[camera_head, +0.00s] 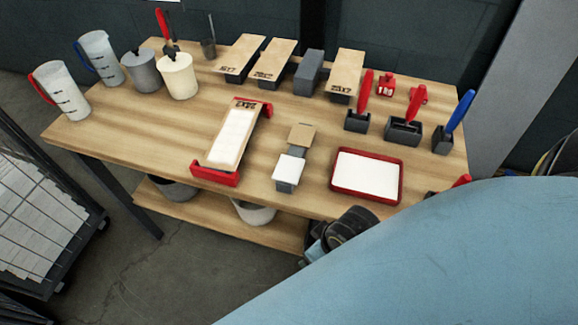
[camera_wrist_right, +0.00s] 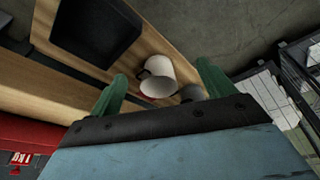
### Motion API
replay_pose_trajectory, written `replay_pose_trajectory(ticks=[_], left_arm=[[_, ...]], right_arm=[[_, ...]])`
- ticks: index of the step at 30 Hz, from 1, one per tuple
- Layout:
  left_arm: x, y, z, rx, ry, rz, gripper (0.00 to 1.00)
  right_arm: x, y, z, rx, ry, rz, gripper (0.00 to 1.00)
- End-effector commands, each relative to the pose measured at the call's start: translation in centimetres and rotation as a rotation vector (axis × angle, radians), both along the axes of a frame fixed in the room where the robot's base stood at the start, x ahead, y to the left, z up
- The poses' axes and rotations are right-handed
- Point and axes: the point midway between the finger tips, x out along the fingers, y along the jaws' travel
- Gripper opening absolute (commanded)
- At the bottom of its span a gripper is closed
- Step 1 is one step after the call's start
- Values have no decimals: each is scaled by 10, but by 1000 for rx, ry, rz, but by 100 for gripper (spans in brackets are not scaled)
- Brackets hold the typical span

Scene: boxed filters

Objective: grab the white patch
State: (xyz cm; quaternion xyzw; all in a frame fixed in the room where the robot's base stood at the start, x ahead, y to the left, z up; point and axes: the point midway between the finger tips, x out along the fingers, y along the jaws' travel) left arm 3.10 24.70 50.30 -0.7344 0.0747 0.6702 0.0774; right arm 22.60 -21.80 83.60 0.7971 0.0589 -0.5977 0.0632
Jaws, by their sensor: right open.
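The white patch (camera_head: 289,170) is a small white square lying on top of a small grey block near the table's front middle. A similar tan patch (camera_head: 302,135) lies on another block just behind it. My right gripper (camera_wrist_right: 160,70) shows in the right wrist view with two green fingers spread apart and nothing between them. The white patch cannot be made out in that view. In the head view my blue right arm fills the lower right, and its fingers are not clearly visible. My left gripper is not in view.
A red tray with a white sheet (camera_head: 366,174) lies right of the patch. A boxed filter in a red holder (camera_head: 233,137) lies left. Tool holders (camera_head: 404,130) stand at right. Jugs (camera_head: 60,90) stand at far left. The right wrist view shows a white container (camera_wrist_right: 157,77).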

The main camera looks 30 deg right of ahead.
Motion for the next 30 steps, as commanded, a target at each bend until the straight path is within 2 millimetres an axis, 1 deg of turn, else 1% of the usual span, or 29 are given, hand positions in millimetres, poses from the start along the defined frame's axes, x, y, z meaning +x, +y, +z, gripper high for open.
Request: replay_pose_trajectory(ticks=[1,8,11,12,14,15,17,18,20,21,23,24,26,27,29,30], left_arm=[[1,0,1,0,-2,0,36],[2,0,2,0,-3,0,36],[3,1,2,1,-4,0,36],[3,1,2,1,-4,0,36],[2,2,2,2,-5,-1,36],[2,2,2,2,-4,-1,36],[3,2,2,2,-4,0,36],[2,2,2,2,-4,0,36],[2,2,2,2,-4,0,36],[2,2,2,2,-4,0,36],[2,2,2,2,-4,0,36],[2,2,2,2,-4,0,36],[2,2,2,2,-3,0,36],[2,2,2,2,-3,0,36],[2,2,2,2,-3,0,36],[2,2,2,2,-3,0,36]], right_arm=[[-1,0,14,1,-9,0,82],[-12,-2,68,1,-31,-3,82],[23,-7,79,-58,-166,51,82],[37,-8,85,-86,-228,77,82],[59,-10,96,-134,-323,118,82],[75,-11,105,-167,-391,148,82],[98,-12,121,-226,-498,198,82],[113,-11,133,-270,-574,233,82],[136,-9,156,-344,-699,296,82],[152,-6,174,-404,-792,344,82],[175,1,206,-511,-945,428,82],[188,8,230,-591,-1055,491,82],[202,23,268,-729,-1226,594,82],[208,36,292,-825,-1338,667,82],[211,57,326,-977,-1500,778,82],[209,73,345,-1081,-1604,855,82]])
